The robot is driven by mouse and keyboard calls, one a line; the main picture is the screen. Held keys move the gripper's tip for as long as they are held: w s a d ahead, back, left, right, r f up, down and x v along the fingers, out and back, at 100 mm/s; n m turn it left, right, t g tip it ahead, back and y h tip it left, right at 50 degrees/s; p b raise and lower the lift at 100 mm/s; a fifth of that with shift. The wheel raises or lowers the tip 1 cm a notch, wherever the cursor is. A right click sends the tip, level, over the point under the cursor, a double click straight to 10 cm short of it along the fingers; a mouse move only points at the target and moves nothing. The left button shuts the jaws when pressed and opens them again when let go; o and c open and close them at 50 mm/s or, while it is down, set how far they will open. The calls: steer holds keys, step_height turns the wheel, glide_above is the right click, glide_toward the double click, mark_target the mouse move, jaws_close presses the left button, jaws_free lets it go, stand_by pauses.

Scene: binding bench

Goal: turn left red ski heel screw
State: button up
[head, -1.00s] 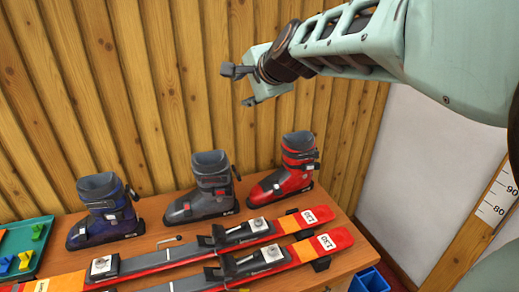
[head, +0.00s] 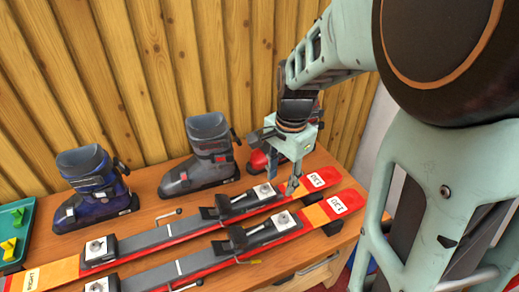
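Two red skis with orange bands lie side by side on the bench. The far ski (head: 150,238) has a label at its left end that seems to read RIGHT. The near ski (head: 185,266) lies in front; no side label is readable on it. Towards the right, each ski has a black heel binding with a pale plate and a small screw-like dial: the far heel screw (head: 264,191) and the near heel screw (head: 283,219). My gripper (head: 282,188) points down above the far ski, just right of its heel screw. Its fingers are apart and empty; contact cannot be told.
A blue boot (head: 95,192), a grey boot (head: 205,158) and a partly hidden red boot (head: 257,160) stand behind the skis. A green tray (head: 28,222) is at left; a wooden wall (head: 120,80) rises behind.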

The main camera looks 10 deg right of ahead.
mark_target(284, 217)
steer(key=shift+g, duration=0.5)
steer(key=f, duration=0.4)
steer(key=s+f+b, duration=0.1)
steer(key=f, duration=0.3)
steer(key=s+d+f+b, duration=0.1)
steer(key=f, duration=0.3)
steer(key=shift+s+f, duration=0.1)
jaws_close()
